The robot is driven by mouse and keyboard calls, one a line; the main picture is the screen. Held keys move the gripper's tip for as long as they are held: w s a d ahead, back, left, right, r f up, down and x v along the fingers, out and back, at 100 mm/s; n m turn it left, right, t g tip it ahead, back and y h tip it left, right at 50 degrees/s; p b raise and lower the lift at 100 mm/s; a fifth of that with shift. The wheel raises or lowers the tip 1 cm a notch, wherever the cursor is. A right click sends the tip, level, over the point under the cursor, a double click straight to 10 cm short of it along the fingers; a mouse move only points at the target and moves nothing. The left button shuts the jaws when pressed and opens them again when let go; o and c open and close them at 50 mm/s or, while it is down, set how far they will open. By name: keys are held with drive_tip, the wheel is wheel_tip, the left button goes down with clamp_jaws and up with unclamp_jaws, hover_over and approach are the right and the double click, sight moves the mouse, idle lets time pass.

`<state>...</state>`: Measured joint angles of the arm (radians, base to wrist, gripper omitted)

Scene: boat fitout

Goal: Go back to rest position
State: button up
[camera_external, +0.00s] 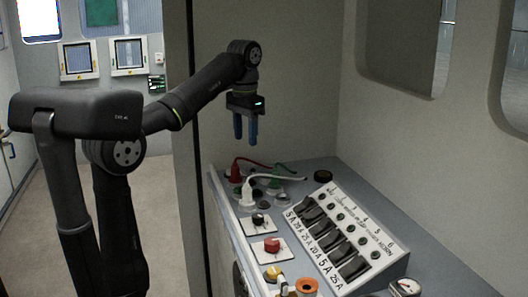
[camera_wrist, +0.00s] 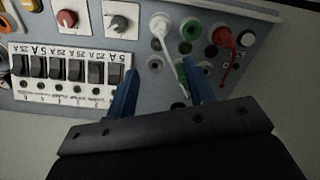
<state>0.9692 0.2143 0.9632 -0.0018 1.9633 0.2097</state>
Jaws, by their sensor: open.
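My gripper (camera_external: 245,128) is open and empty, with two blue fingers pointing down above the back left part of the console (camera_external: 308,176). In the wrist view the gripper (camera_wrist: 163,95) shows its two fingers apart over the console, with cable plugs between and beyond them. A red plug (camera_external: 235,170) and a white plug (camera_external: 247,190) with cables sit below the gripper, clear of the fingertips. Green plugs or sockets (camera_wrist: 190,29) lie close by in the wrist view.
A sloped breaker panel (camera_external: 345,240) with several black switches stands on the console. A red knob (camera_external: 272,245), a black knob (camera_external: 258,218), a yellow-and-metal part (camera_external: 273,274) and an orange ring (camera_external: 307,286) line the front.

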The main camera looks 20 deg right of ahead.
sight(246, 187)
drive_tip(key=shift+f, duration=0.1)
wheel_tip(246, 187, down, 17)
drive_tip(key=shift+f, duration=0.1)
drive_tip(key=shift+r, duration=0.25)
idle(0.5)
wheel_tip(246, 187, up, 17)
wheel_tip(246, 187, down, 18)
drive_tip(key=shift+r, duration=0.15)
wheel_tip(246, 187, up, 7)
drive_tip(key=shift+r, duration=0.1)
drive_tip(key=s+d+r, duration=0.1)
drive_tip(key=s, duration=0.1)
drive_tip(key=s+d+r, duration=0.1)
drive_tip(key=r, duration=0.1)
drive_tip(key=shift+s+d+r, duration=0.2)
drive_tip(key=shift+s+r, duration=0.05)
drive_tip(key=shift+s, duration=0.1)
idle(0.4)
